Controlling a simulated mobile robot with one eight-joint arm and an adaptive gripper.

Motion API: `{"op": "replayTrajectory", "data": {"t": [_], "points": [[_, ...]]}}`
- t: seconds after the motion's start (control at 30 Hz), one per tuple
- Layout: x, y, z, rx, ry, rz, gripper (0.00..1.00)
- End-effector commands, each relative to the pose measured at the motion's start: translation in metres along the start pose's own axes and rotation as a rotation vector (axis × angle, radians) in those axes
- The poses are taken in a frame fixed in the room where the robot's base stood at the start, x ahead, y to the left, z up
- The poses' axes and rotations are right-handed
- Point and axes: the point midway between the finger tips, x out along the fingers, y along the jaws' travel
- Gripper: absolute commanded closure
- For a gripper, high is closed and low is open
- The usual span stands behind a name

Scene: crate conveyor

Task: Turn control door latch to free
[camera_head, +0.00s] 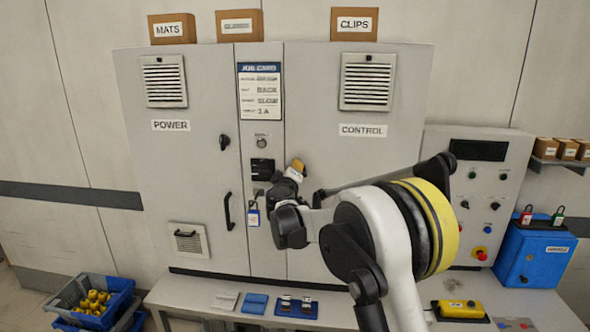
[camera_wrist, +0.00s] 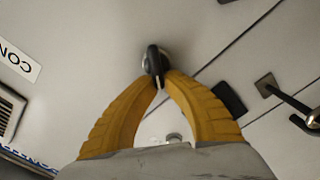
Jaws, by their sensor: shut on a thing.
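The control door (camera_head: 317,105) is the right-hand door of the grey cabinet and carries a CONTROL label (camera_head: 362,130). It looks closed. Its latch is a small dark knob (camera_wrist: 153,60), gripped between the yellow fingertips of my gripper (camera_wrist: 157,78) in the wrist view. The latch looks elongated along the picture's vertical there; its exact setting cannot be told. In the head view my gripper (camera_head: 296,168) is at the left edge of the control door, and its yellow fingertip shows while the latch is hidden behind it.
The power door (camera_head: 190,90) has its own dark latch (camera_head: 224,142) and a black handle (camera_head: 228,212). A blue-and-white tag (camera_head: 253,215) hangs on the centre panel. A control console (camera_head: 480,190) and blue box (camera_head: 535,255) stand right. A bench (camera_head: 190,290) runs along the front.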

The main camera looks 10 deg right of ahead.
Motion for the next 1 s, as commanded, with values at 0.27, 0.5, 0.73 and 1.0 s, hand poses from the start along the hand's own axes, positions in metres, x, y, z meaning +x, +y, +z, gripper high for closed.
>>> {"op": "replayTrajectory", "data": {"t": [0.27, 0.5, 0.73, 1.0], "points": [[0.000, -0.007, 0.001, -0.255, 0.000, 0.000, 1.00], [0.000, -0.011, 0.003, -0.435, 0.000, 0.000, 1.00], [0.000, -0.013, 0.004, -0.546, 0.000, 0.000, 1.00], [0.000, -0.014, 0.004, -0.599, 0.000, 0.000, 1.00]]}}
